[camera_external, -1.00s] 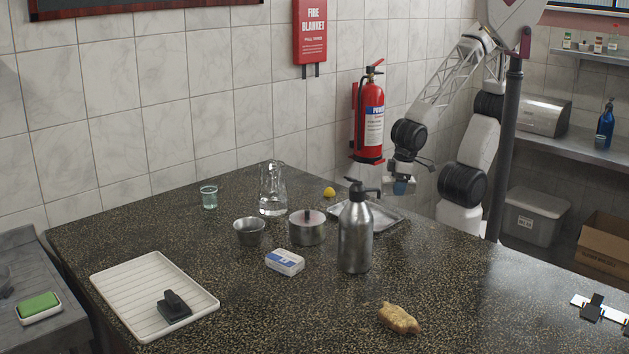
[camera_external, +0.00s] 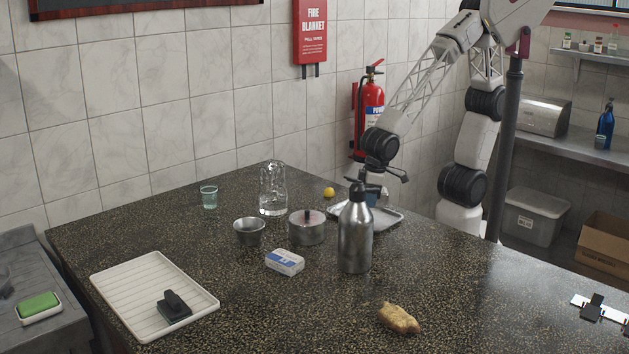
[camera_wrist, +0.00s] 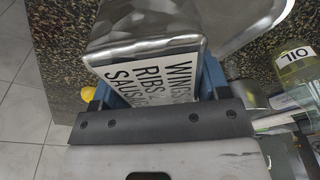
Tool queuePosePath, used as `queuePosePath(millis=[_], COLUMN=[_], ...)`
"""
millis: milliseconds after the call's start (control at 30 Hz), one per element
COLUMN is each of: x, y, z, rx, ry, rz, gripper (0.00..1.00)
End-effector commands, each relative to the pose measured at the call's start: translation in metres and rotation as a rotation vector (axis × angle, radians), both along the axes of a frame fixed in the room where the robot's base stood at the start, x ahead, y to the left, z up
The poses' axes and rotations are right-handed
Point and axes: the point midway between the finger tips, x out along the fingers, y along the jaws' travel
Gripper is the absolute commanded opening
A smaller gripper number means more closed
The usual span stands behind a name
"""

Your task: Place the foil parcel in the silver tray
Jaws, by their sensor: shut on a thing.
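The silver tray (camera_external: 390,217) lies on the dark speckled counter, partly hidden behind the metal pump bottle. My gripper (camera_external: 372,196) is over the tray area in the external view, its lower end partly hidden by the bottle. In the wrist view its blue fingers are shut on the silver foil parcel (camera_wrist: 140,22), with a white card lettered "WINGS RIBS" between the fingers. Shiny metal of the tray (camera_wrist: 232,22) shows beyond the parcel. I cannot tell whether the parcel touches the tray.
The pump bottle (camera_external: 355,235) stands just in front of the tray.

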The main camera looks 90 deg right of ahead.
Motion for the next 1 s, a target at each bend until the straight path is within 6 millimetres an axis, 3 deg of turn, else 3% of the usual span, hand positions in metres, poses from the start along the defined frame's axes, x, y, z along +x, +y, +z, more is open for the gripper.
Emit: queuePosePath(millis=[233, 633, 1000], x=[0.014, 0.015, 0.015], y=[0.009, 0.010, 0.010], z=[-0.001, -0.003, -0.034], rx=[0.000, 0.000, 0.000], ry=[0.000, -0.001, 0.000], rz=[0.000, 0.000, 0.001], gripper=[0.36, 0.36, 0.36])
